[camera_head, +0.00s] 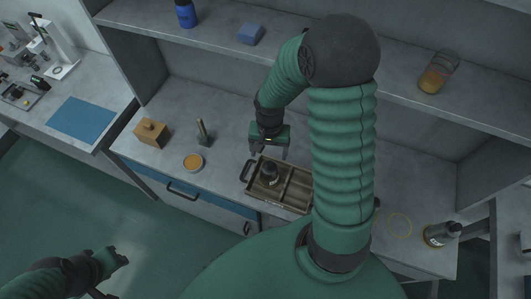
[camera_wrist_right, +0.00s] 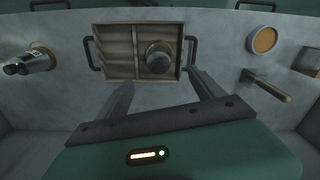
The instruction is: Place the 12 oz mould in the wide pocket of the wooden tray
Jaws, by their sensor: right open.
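The wooden tray (camera_head: 296,198) with dark handles lies on the bench in the head view, partly hidden by my right arm. It also shows in the right wrist view (camera_wrist_right: 121,74).
On the bench left of the tray are an orange-filled dish (camera_head: 193,162), a dark upright tool (camera_head: 203,132) and a wooden block (camera_head: 151,132). A shelf (camera_head: 290,45) runs above the bench.

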